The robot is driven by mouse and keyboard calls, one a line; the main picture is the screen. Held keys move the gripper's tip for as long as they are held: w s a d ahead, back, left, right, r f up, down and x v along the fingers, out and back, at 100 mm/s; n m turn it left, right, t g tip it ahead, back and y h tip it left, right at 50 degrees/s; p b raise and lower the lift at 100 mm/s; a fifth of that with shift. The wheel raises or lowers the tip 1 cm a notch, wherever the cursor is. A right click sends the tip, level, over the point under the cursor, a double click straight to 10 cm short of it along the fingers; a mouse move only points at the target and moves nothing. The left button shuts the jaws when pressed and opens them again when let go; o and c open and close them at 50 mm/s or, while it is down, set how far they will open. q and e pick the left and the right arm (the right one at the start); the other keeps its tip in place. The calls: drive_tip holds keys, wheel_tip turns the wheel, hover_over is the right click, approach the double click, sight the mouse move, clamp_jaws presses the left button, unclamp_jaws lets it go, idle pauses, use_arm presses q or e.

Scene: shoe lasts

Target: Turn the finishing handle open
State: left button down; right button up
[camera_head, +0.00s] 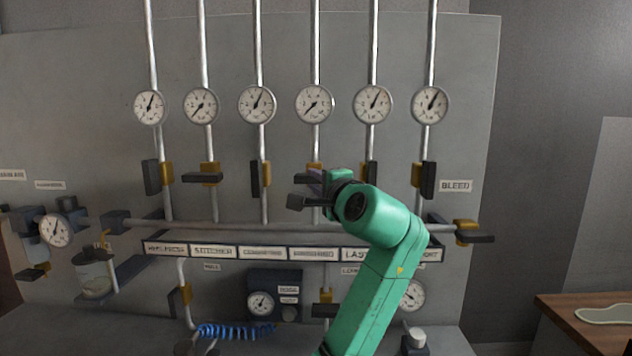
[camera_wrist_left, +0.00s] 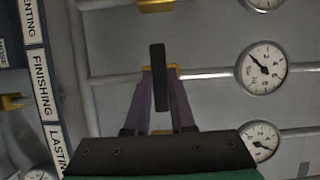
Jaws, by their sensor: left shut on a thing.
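The finishing handle (camera_wrist_left: 158,78) is a dark flat bar in the left wrist view, lying across its grey pipe. My left gripper (camera_wrist_left: 161,88) is shut on it, with purple-grey fingers on either side of the bar. In the head view my left gripper (camera_head: 308,190) is at the fourth pipe, above the finishing label (camera_head: 315,254). It hides most of the handle there; a bit of the yellow valve body (camera_head: 314,167) shows above. The finishing label also shows in the left wrist view (camera_wrist_left: 42,85). My right gripper is not in view.
Neighbouring valves have black handles: the cementing one (camera_head: 254,180) runs along its pipe, the second one (camera_head: 202,178) lies across. A row of gauges (camera_head: 315,104) is above. A bleed valve (camera_head: 468,234) is at the right, a wooden table (camera_head: 575,335) at the lower right.

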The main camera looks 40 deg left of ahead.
use_arm(q)
drive_tip(key=shift+n, duration=0.3)
drive_tip(key=shift+r+n+h+p, duration=0.1)
drive_tip(key=shift+n+h+p, duration=0.55)
drive_tip(key=shift+n, duration=0.45)
drive_tip(key=n+h+p, duration=0.1)
drive_tip(key=n+h, duration=0.1)
drive_tip(key=n, duration=0.1)
drive_tip(key=n+h+p, duration=0.1)
drive_tip(key=n+h, duration=0.1)
drive_tip(key=n, duration=0.2)
drive_tip(key=shift+s+a, duration=0.1)
drive_tip(key=n+t+h+p, duration=0.1)
drive_tip(key=n+h, duration=0.1)
drive_tip(key=n, duration=0.1)
drive_tip(key=shift+s+a+n+t, duration=0.1)
drive_tip(key=shift+n+t, duration=0.2)
drive_tip(key=shift+t, duration=0.1)
drive_tip(key=c, duration=0.8)
unclamp_jaws()
drive_tip(key=shift+o, duration=0.2)
drive_tip(key=shift+r, duration=0.15)
